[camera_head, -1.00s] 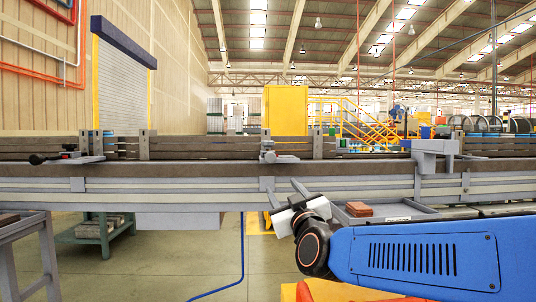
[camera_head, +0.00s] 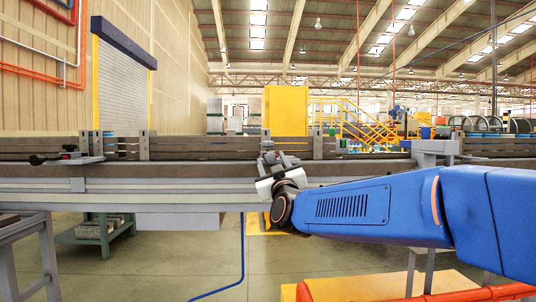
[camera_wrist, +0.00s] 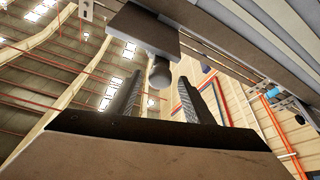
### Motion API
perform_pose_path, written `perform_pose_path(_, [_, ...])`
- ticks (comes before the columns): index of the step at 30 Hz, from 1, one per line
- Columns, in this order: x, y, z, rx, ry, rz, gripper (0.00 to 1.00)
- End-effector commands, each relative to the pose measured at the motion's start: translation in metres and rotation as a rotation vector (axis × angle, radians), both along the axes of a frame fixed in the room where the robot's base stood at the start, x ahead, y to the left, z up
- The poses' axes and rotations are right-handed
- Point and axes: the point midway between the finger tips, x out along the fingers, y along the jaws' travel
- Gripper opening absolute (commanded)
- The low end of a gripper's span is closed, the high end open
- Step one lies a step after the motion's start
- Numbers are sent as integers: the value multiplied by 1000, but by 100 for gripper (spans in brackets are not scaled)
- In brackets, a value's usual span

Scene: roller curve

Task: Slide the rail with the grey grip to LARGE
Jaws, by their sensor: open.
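The conveyor's side rail (camera_head: 200,168) runs across the head view. My gripper (camera_head: 277,161) is raised in front of the rail, near the middle, and covers most of the grey grip there. In the wrist view my gripper (camera_wrist: 160,84) has its two dark fingers apart. The round grey grip (camera_wrist: 160,73) shows between the fingertips, under a flat grey bracket (camera_wrist: 142,30). I cannot tell whether the fingers touch it. No LARGE mark is readable.
A black and red handle (camera_head: 66,156) sits on the rail at the left. A grey bracket (camera_head: 435,147) stands on the conveyor at the right. A green stand (camera_head: 104,230) is below left. Open floor lies under the conveyor.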

Motion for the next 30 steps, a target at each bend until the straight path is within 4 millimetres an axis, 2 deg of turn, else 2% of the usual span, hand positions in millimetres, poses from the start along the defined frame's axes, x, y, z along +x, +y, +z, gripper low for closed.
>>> perform_pose_path(6, [35,4,13,-2,1,-1,47])
perform_pose_path(12, [54,7,21,-1,0,1,47])
perform_pose_path(25, [61,8,24,0,0,1,47])
perform_pose_path(30, [61,8,24,-1,0,1,6])
